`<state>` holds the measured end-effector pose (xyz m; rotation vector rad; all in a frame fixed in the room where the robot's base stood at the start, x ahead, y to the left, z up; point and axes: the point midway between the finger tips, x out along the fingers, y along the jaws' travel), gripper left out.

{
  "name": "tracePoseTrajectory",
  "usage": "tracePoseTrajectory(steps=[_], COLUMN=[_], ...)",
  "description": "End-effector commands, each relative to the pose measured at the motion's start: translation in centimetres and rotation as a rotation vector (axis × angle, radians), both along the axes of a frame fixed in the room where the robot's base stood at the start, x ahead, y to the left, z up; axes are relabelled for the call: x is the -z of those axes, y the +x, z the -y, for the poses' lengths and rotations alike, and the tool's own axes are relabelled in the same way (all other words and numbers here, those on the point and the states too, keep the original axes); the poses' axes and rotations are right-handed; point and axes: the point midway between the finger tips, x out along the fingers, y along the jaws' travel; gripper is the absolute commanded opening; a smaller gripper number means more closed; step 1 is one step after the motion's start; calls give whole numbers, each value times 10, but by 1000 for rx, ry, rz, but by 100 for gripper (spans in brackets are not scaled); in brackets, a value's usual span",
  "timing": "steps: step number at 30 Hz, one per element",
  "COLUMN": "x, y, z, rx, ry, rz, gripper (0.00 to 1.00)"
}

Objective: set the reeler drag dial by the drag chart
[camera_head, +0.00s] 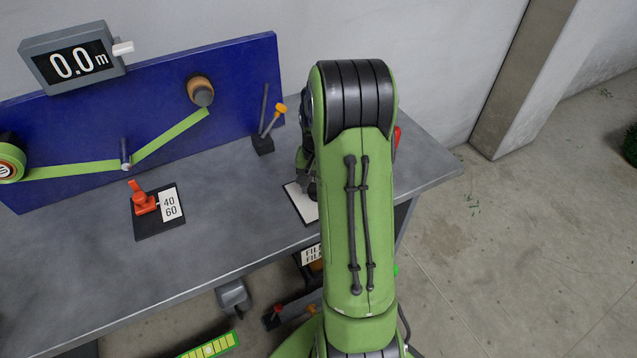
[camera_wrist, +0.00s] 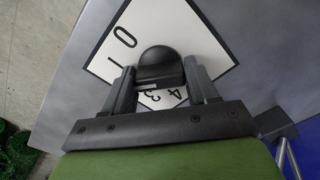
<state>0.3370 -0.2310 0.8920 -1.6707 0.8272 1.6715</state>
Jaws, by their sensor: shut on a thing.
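The drag dial is a dark round knob (camera_wrist: 160,58) on a white square plate (camera_wrist: 186,36) with a black border. The digits 0, 1, 3 and 4 show around the knob; the rest is covered by my gripper. My gripper (camera_wrist: 158,78) has one finger on each side of the knob and is shut on it. Which digit the knob points at cannot be told. In the head view, the plate (camera_head: 299,203) shows partly beside my arm, and my gripper (camera_head: 307,178) is mostly hidden behind the arm. No card is clearly readable as the drag chart.
A display (camera_head: 75,60) reads 0.0 m. Green tape (camera_head: 175,137) runs along a blue panel (camera_head: 240,75). A yellow-tipped lever (camera_head: 279,109) stands right of it.

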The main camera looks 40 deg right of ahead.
Motion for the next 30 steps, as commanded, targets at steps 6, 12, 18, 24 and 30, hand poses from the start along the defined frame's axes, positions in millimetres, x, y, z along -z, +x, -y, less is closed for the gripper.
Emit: tracePoseTrajectory(steps=[6,12,18,24,30], x=[-1,-1,-1,-1,-1], y=[0,1,1,1,1], z=[0,0,0,0,0], rx=[-175,-312,-405,-450,-461], ry=[-1,0,-1,-2,-2], rz=[1,1,2,3,3], gripper=[28,28,28,28,28])
